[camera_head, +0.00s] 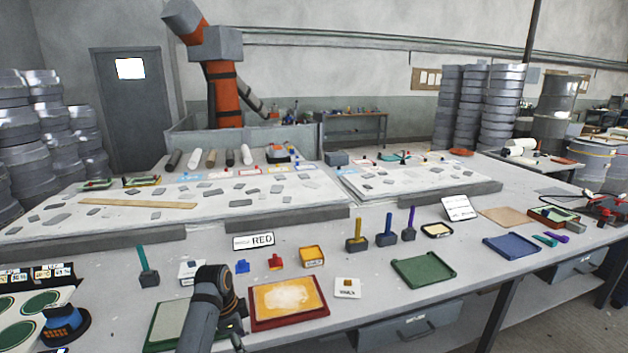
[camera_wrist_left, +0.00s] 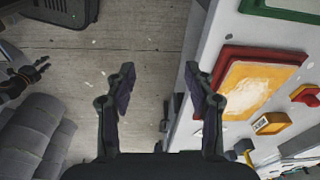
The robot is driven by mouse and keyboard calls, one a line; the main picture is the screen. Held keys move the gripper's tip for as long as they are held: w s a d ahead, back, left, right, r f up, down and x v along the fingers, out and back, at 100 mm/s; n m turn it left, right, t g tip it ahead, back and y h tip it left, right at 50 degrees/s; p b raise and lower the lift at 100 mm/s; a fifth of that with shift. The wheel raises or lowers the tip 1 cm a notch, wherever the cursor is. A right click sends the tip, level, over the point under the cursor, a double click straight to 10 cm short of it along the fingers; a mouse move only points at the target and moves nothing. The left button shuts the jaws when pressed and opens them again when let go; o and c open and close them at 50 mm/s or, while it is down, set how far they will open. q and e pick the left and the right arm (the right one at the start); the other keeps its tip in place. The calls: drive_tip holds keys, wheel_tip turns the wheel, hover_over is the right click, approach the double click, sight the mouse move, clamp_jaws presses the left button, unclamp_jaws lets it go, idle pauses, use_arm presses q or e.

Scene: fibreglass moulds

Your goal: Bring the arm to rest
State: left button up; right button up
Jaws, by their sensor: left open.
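My left arm comes up from the bottom edge of the head view, left of centre. The right finger overlaps the edge near the red tray (camera_wrist_left: 222,57). In the head view the fingers are mostly hidden.
A blue and orange tool (camera_head: 64,322) stands at the near left. An orange box (camera_head: 313,256), several upright-handled tools (camera_head: 386,238), a green tray (camera_head: 425,272) and a blue tray (camera_head: 513,250) stand on the table. Open floor (camera_wrist_left: 150,40) shows left of the table edge.

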use_arm(q)
drive_tip(key=s+a+f+n, duration=0.15)
drive_tip(key=s+f, duration=0.35)
drive_tip(key=f, duration=0.5)
drive_tip(key=s+a+f+n+y, duration=0.1)
drive_tip(key=s+f+n, duration=0.25)
drive_tip(key=f, duration=0.65)
drive_tip(key=s+a+f+n, duration=0.2)
drive_tip(key=s+f, duration=0.3)
drive_tip(key=f, duration=0.6)
drive_tip(key=s+a+f+n, duration=0.1)
drive_tip(key=s+f, duration=0.4)
drive_tip(key=s, duration=0.6)
drive_tip(key=s+a+f+n+y, duration=0.1)
drive_tip(key=s+a+f+n, duration=0.1)
drive_tip(key=s, duration=0.8)
drive_tip(key=s+a+f+n, duration=0.1)
drive_tip(key=s+f+n, duration=0.2)
drive_tip(key=s+f, duration=0.4)
drive_tip(key=s, duration=0.4)
drive_tip(key=shift+s+a+f+n, duration=0.3)
drive_tip(key=shift+s+f, duration=0.05)
use_arm(e)
drive_tip(key=shift+w+a, duration=0.1)
drive_tip(key=shift+w, duration=0.45)
